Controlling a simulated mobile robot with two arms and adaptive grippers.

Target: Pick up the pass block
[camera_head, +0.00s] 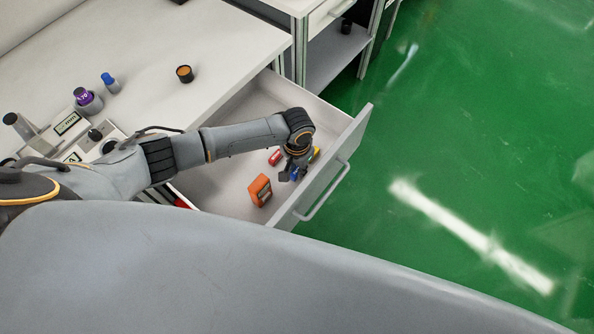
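My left gripper (293,174) points down into the open drawer (222,185), close to its front panel. A small blue thing (294,175) shows between its fingers; I cannot tell if they grip it or only stand around it. An orange block-like object (260,190) stands in the drawer just left of the gripper. A small red item (275,157) lies behind it, and a yellow item (316,154) is partly hidden by the gripper. No label reading "pass" is legible, so I cannot tell which one is the pass block. My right gripper is out of view.
The drawer's front panel has a bar handle (322,192). The white worktop (150,50) holds a dark cup with an orange top (184,74), a blue-capped bottle (110,82), a purple-labelled bottle (88,100) and devices with displays. Green floor (470,150) is clear at right.

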